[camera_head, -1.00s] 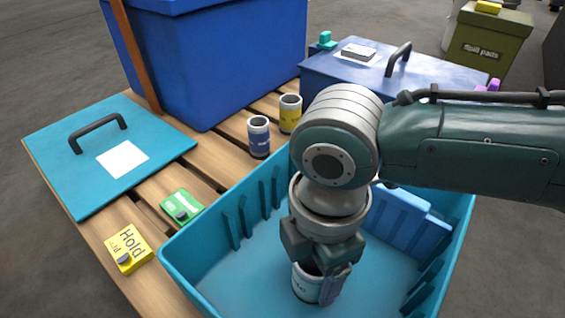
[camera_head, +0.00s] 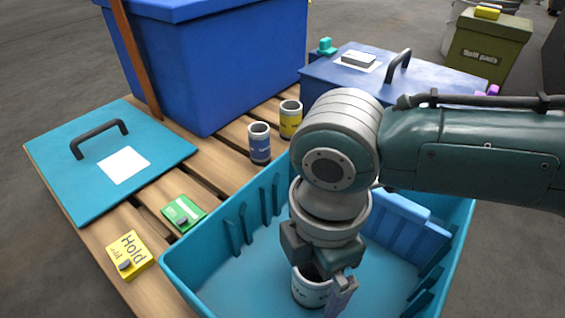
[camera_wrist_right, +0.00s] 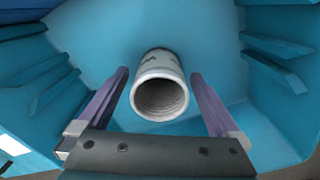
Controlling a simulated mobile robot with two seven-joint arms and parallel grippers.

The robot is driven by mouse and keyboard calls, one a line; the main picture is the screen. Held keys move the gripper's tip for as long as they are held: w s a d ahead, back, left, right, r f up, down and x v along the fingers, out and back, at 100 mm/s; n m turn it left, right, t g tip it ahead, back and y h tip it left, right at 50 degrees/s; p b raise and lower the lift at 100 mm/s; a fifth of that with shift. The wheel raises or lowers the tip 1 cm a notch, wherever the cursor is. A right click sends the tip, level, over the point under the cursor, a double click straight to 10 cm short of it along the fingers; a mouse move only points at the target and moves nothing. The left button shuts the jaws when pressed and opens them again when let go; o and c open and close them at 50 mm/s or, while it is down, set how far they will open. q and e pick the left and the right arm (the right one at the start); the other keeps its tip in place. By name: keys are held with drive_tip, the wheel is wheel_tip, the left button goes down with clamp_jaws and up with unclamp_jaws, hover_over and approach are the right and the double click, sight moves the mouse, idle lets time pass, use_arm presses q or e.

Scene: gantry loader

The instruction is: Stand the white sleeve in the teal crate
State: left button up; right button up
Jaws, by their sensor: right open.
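The white sleeve (camera_head: 310,290) stands upright on the floor of the teal crate (camera_head: 215,245), its lower part near the bottom edge of the head view. In the right wrist view the sleeve (camera_wrist_right: 160,85) shows its open round end between the two fingers. My right gripper (camera_head: 325,283) is open inside the crate, with its fingers on either side of the sleeve. In the wrist view there is a gap between each finger and the sleeve. My left gripper is not in view.
A blue sleeve (camera_head: 260,143) and a yellow sleeve (camera_head: 290,119) stand on the pallet behind the crate. Blue dividers (camera_head: 400,228) line the crate's right side. A teal lid (camera_head: 75,165), a yellow Hold card (camera_head: 128,255) and a green card (camera_head: 183,213) lie to the left.

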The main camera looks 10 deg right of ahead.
wheel_tip(320, 180, up, 12)
drive_tip(key=p, duration=1)
drive_tip(key=shift+s+a+f, duration=0.1)
drive_tip(key=shift+s+a, duration=0.1)
drive_tip(key=shift+a, duration=0.05)
drive_tip(key=s+a+r+m+t+y, duration=0.1)
drive_tip(key=s+a+r+m+y, duration=0.25)
drive_tip(key=s+a+m, duration=0.25)
drive_tip(key=s+d+r+m+t+h, duration=0.1)
drive_tip(key=s+d+r+m, duration=0.1)
drive_tip(key=d+m, duration=0.4)
drive_tip(key=s+d+r+m+t+h, duration=0.1)
drive_tip(key=s+d+r+m+h, duration=0.1)
drive_tip(key=d+m, duration=0.4)
drive_tip(key=s+d, duration=0.1)
drive_tip(key=d, duration=0.2)
drive_tip(key=shift+s+d+t, duration=0.3)
drive_tip(key=shift+s, duration=0.1)
